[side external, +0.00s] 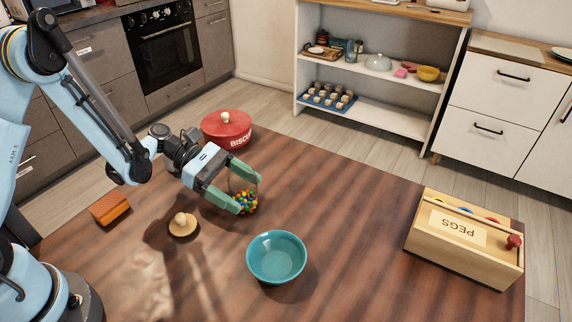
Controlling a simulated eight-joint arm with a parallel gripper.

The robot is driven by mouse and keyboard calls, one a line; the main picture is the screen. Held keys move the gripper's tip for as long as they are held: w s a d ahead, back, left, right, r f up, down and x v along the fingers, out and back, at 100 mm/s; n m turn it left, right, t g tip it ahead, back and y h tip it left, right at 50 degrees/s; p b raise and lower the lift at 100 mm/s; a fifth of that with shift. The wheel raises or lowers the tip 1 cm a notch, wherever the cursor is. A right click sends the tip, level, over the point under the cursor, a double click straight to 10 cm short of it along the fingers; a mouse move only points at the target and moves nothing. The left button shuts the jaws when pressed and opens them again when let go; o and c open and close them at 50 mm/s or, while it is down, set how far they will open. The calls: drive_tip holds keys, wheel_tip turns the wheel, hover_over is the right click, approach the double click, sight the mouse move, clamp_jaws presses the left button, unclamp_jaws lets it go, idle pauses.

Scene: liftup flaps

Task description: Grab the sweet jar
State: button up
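The sweet jar (246,203) is a small clear glass jar with many-coloured sweets inside, standing on the brown table. My gripper (249,195) is low at the jar, with its green fingers spread apart and one on either side of it. The fingers and glass overlap in this view, so I cannot tell whether both fingers touch the jar. Part of the jar is hidden behind the nearer finger. A round wooden lid with a knob (183,224) lies on the table to the left of the jar.
A teal bowl (277,258) stands close in front and right of the jar. A red biscuit tin (227,130) stands behind my gripper. A wooden pegs box (464,238) is at the right edge. An orange-brown block (110,208) lies left. The table between bowl and pegs box is clear.

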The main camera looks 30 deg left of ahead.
drive_tip(key=c, duration=0.9)
drive_tip(key=shift+c, duration=0.2)
drive_tip(key=shift+r, duration=0.15)
